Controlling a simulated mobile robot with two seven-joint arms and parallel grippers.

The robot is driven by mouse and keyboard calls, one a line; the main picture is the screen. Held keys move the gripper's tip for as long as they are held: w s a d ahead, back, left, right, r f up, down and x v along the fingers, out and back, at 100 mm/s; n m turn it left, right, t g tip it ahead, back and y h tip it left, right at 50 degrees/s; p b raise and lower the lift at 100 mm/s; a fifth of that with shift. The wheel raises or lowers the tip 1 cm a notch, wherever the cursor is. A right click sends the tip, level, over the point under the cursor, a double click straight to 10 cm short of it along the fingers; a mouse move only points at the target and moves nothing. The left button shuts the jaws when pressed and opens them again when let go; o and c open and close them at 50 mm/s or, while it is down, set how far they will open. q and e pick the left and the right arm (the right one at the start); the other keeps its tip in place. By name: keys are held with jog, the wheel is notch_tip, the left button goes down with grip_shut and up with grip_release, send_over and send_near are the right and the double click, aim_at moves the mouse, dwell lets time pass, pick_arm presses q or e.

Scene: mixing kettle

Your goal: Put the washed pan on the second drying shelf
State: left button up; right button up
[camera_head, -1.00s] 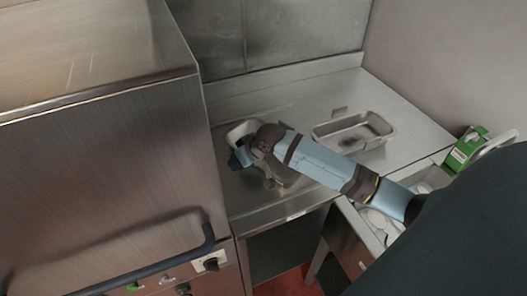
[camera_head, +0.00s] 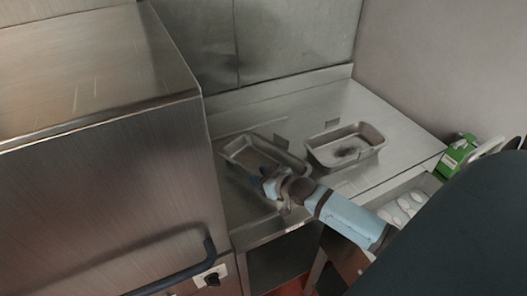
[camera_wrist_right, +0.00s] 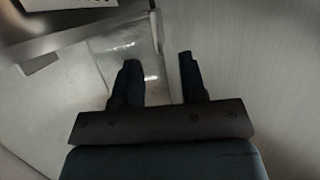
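Two metal pans sit on the steel counter in the head view. The left pan (camera_head: 240,148) looks clean, and its near side is partly hidden by my right gripper. The right pan (camera_head: 318,146) has a dark stain on its floor. I cannot tell from their looks alone which one is the washed pan. My right gripper (camera_head: 260,180) is at the near edge of the left pan; whether it touches is unclear. In the right wrist view its two fingers (camera_wrist_right: 158,72) are apart with nothing between them. My left gripper is not in view. No drying shelf can be made out.
A large steel machine (camera_head: 100,190) with a dark bar handle (camera_head: 180,275) stands at the left. A sink area with white dishes (camera_head: 405,208) and a green box (camera_head: 457,155) lie at the right. Bare counter (camera_head: 300,100) runs behind the pans.

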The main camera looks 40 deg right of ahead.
aim_at(237, 167)
jog(key=p+x, duration=0.1)
jog(key=x, duration=0.6)
jog(key=shift+w, duration=0.4)
jog(key=shift+s, duration=0.1)
jog(key=shift+c, duration=0.2)
grip_shut()
